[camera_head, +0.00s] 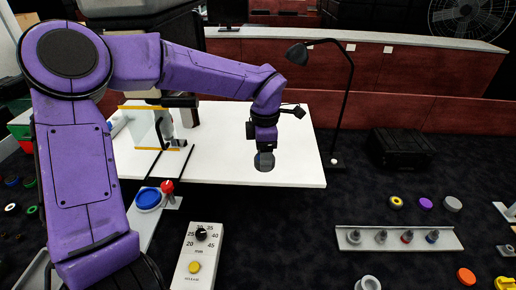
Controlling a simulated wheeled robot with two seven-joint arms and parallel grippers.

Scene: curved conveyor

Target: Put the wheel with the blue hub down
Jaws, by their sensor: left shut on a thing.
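My left gripper (265,148) hangs from the purple arm, pointing down over the white table (300,165). It is shut on a dark round thing, apparently the wheel (264,162), which is seen small under the fingers. Its hub colour cannot be made out. Whether the wheel touches the table top or is held a little above it is not clear. My right gripper is not in view.
A glass panel frame (150,128) stands on the left. A dial box (201,250), a blue disc (148,199) and a rack of pegs (380,248) are nearer. The table around the gripper is bare.

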